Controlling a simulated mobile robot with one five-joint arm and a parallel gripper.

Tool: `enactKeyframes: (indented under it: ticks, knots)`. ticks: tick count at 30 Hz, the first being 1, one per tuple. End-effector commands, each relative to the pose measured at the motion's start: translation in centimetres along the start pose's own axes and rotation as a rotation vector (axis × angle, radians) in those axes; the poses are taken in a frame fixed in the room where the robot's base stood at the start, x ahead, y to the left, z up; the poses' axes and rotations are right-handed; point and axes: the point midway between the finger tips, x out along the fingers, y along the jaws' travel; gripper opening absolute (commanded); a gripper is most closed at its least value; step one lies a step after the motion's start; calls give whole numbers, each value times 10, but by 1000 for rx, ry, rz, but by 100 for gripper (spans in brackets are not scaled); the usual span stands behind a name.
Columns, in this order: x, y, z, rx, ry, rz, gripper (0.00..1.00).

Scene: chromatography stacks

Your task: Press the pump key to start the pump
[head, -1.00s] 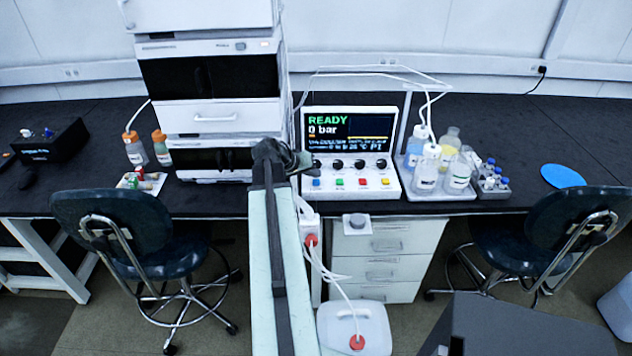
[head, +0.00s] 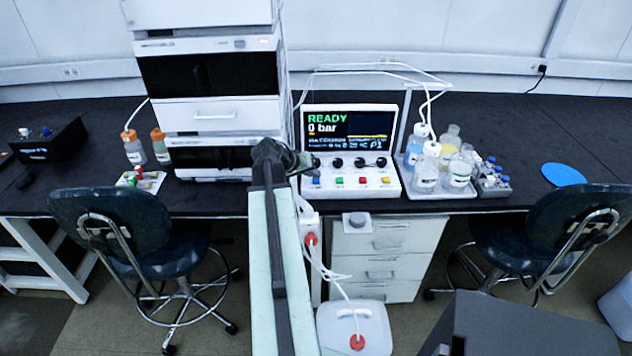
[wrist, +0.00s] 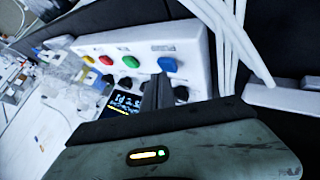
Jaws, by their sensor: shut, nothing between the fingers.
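The white control unit (head: 398,128) stands on the bench. Its screen (head: 347,131) reads READY and 0 bar. Its sloped front has a blue key (head: 316,183), a green key (head: 340,182), a red key (head: 364,182) and a yellow key (head: 386,181), below a row of dark knobs (head: 359,163). The key labels are too small to read. My gripper (head: 312,163) is shut and empty at the panel's left, by the leftmost knob. In the wrist view the fingertips (wrist: 163,80) appear close to the blue key (wrist: 167,64); contact cannot be told.
White instrument modules (head: 210,100) stand close left of my gripper. A tray of bottles (head: 442,190) stands right of the unit. White tubes (wrist: 225,35) run near the panel. Chairs (head: 120,235) and a jug (head: 355,325) stand in front of the bench.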

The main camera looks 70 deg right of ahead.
Motion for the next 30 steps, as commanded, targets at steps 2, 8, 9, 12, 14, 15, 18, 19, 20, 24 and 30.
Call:
enactKeyframes:
  ticks: [2,8,9,12,14,15,18,19,20,24,30]
  knots:
    - [0,0,0,0,0,0,0]
    - [0,0,0,0,0,0,0]
    - [0,0,0,0,0,0,0]
    - [1,-1,1,0,0,0,0]
    - [1,-2,1,0,0,0,0]
    - [2,-2,1,-1,0,0,0]
    - [2,-2,2,-1,0,0,0]
    - [3,-3,2,-1,0,0,0]
    - [3,-3,2,-1,0,0,0]
    - [4,-4,3,-1,0,-1,0]
    - [6,-5,4,-1,0,-1,0]
